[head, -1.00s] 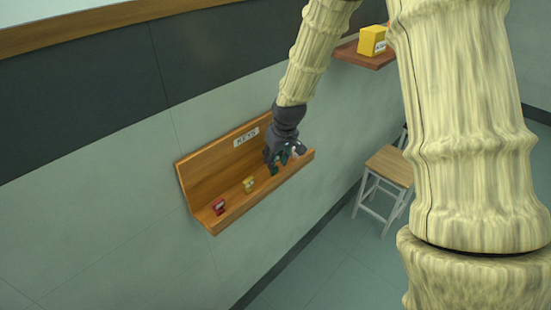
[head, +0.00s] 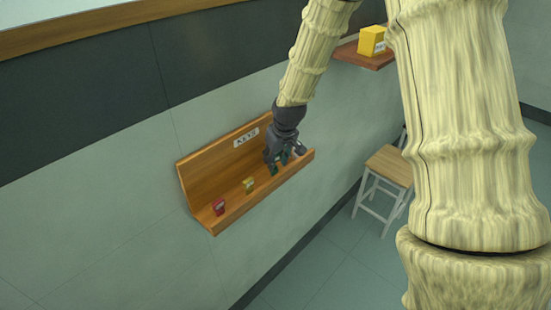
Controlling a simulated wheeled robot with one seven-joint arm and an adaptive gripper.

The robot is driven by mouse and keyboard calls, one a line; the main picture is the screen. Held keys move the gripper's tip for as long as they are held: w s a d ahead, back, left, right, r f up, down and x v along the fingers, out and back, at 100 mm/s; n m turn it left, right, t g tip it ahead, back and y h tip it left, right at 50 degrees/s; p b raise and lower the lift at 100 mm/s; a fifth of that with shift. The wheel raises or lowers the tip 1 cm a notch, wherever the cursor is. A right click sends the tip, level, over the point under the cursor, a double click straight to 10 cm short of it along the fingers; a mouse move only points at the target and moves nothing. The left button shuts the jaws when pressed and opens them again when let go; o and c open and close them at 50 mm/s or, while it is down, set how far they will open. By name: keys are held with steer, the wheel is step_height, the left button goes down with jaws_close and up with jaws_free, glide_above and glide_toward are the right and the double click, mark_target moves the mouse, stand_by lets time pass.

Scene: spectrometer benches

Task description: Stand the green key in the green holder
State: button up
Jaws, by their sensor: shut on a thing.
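My gripper (head: 281,163) is at the right part of a wooden wall shelf (head: 190,180) labelled KEYS. Its dark fingers are low over the shelf and shut on a small green thing, which I take as the green key (head: 284,159). The fingers cover most of it. Another bit of green shows low at the fingers, at the shelf; I cannot tell whether it is the green holder or part of the key. Whether the key is in or above a holder is hidden.
On the same shelf stand a red item (head: 219,207) at the left and a yellow item (head: 248,185) in the middle. The shelf has a raised front lip. A yellow box (head: 372,41) sits on a higher shelf (head: 364,60). A stool (head: 390,168) stands at right.

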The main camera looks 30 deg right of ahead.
steer(key=shift+f+b, duration=0.4)
steer(key=shift+f, duration=0.4)
stand_by(0.4)
steer(key=shift+r+p, duration=0.75)
steer(key=shift+r, duration=0.1)
stand_by(0.7)
steer(key=shift+f+b, duration=0.35)
steer(key=shift+f, duration=0.5)
stand_by(0.6)
steer(key=o, duration=0.6)
steer(key=shift+o, duration=0.2)
steer(key=shift+p+v, duration=2)
steer(key=shift+v, duration=0.95)
steer(key=v, duration=0.5)
steer(key=shift+r+p, duration=0.1)
steer(key=shift+p, duration=0.25)
steer(key=shift+a, duration=0.1)
